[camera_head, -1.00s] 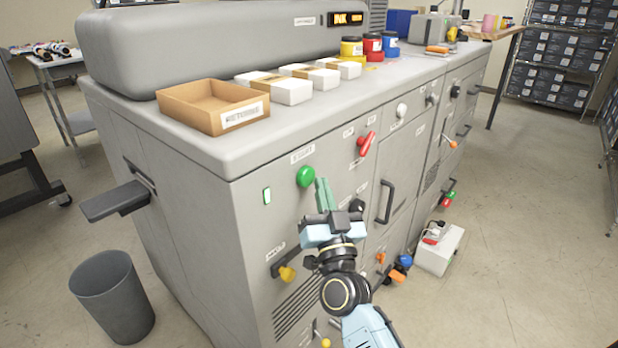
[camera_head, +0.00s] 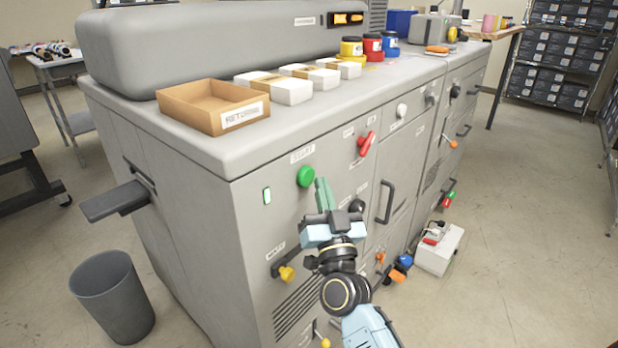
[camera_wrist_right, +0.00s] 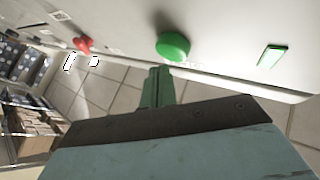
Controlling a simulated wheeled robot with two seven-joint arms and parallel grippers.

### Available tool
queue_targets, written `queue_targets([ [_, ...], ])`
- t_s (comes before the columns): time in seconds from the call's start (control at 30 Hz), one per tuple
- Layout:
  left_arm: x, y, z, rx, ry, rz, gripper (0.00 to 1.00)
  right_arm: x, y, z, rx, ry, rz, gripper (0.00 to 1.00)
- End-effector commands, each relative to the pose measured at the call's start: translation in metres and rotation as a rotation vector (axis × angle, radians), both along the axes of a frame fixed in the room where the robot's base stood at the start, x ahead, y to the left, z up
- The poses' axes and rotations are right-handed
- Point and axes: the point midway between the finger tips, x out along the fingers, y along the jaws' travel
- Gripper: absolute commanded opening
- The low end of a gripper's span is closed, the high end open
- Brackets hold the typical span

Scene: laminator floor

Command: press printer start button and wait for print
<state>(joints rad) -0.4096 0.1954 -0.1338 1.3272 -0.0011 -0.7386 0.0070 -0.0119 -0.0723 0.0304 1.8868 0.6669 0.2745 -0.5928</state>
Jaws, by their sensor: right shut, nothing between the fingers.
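The printer (camera_head: 255,165) is a long grey machine. A round green button (camera_head: 306,176) stands out from its front near the top corner, under a white label (camera_head: 302,153) that is hard to read. My right gripper (camera_head: 322,188) is shut and empty, with its green fingers upright just right of the button and a little below it. In the right wrist view the button (camera_wrist_right: 173,46) is beyond the fingertips (camera_wrist_right: 158,72), with a small gap seeming to show between them. A green-lit rectangle (camera_head: 267,195) is left of the button. My left gripper is not in view.
A red lever (camera_head: 367,143), a yellow knob (camera_head: 287,273) and a black handle (camera_head: 386,202) stick out from the front. A cardboard tray (camera_head: 213,104), white boxes and ink jars (camera_head: 352,49) stand on top. A grey bin (camera_head: 113,298) is on the floor at left.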

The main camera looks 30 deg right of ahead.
Motion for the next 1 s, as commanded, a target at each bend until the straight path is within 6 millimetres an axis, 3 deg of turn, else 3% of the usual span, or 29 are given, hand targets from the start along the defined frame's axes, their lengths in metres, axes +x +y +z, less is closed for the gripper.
queue_targets([
  [1.0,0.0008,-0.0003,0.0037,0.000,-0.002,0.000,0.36,0.0079,0.0033,0.0001,0.000,0.000,0.000,0.00],
])
